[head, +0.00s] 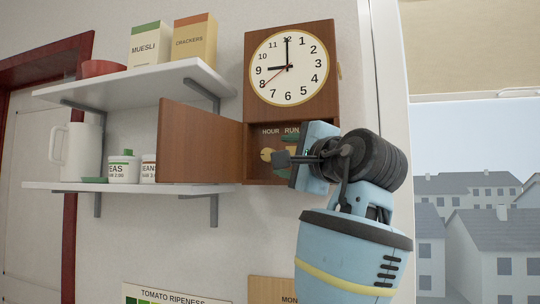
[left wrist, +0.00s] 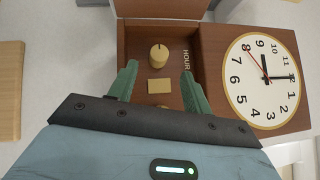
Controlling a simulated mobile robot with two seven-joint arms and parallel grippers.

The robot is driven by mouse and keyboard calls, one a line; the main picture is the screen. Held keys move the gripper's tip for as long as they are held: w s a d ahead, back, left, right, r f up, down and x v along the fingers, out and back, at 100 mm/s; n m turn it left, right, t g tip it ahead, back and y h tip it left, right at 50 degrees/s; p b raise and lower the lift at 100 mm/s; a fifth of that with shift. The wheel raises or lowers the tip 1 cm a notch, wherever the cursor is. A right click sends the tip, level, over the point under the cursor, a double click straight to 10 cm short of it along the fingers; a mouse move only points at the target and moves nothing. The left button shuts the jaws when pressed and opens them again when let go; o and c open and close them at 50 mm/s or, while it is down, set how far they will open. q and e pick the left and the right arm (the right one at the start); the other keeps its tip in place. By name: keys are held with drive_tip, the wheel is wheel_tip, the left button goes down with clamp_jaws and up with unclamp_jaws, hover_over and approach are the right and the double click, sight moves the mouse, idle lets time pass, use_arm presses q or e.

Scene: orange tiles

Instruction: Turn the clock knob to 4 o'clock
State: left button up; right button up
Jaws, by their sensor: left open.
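The wall clock (head: 289,66) has a brown wooden case; its hands show about 9 o'clock. It also shows sideways in the left wrist view (left wrist: 262,98). Below the dial is an open compartment labelled HOUR and RUN. A round brass knob (left wrist: 158,55) with a dark mark sits inside; it also shows in the head view (head: 266,154). My left gripper (head: 281,148) is at the compartment, its green fingers (left wrist: 160,70) spread and empty, with the knob just beyond their tips in the left wrist view. Another brass part is partly hidden lower between the fingers.
The compartment's brown door (head: 200,142) stands open to the left. Two white shelves, upper (head: 140,82) and lower (head: 190,188), hold boxes, a jug and jars. A window (head: 478,190) is at the right. The wall below the clock is partly clear.

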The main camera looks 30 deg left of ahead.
use_arm(q)
drive_tip(key=x, duration=0.7)
drive_tip(key=c, duration=1)
